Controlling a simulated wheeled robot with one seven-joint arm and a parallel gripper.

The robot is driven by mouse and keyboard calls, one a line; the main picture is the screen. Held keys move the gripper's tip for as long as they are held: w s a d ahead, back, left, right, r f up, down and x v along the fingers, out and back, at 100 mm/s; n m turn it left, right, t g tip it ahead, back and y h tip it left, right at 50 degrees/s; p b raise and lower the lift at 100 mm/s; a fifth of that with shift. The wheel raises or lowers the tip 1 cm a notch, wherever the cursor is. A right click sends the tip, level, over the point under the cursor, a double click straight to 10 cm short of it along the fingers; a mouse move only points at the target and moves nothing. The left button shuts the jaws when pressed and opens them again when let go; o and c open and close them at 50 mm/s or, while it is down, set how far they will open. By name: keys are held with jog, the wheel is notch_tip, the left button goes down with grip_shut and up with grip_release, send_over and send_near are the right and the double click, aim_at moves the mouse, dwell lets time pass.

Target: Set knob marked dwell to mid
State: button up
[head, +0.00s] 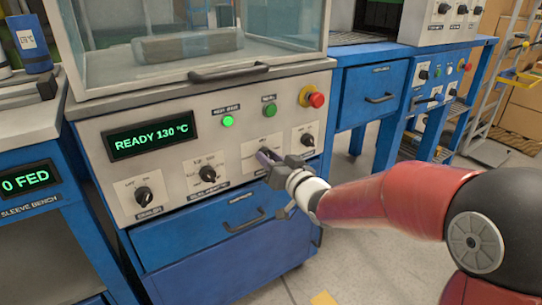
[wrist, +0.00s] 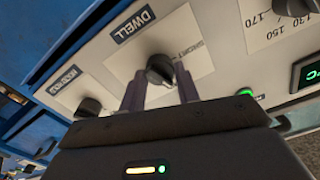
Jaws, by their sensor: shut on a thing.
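The dwell knob (wrist: 158,68) is a dark round knob on a pale plate, with the DWELL label (wrist: 134,25) beside it in the wrist view. My gripper (wrist: 161,88) has one finger on each side of the knob and is shut on it. In the head view my gripper (head: 268,158) reaches the machine's front panel from the right and hides this knob. The small print around the knob is partly readable, and I cannot tell exactly which setting its pointer is at.
The panel has a green READY 130 °C display (head: 151,136), other knobs on both sides (head: 143,195), a green lamp (head: 228,121) and a red stop button (head: 316,99). A blue drawer with a handle (head: 244,222) lies below. Floor is clear at the lower right.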

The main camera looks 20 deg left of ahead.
jog(key=shift+m+p, duration=0.7)
jog(key=shift+m, duration=1.2)
jog(key=shift+f, duration=0.1)
jog(key=o, duration=1)
jog(key=v, duration=0.8)
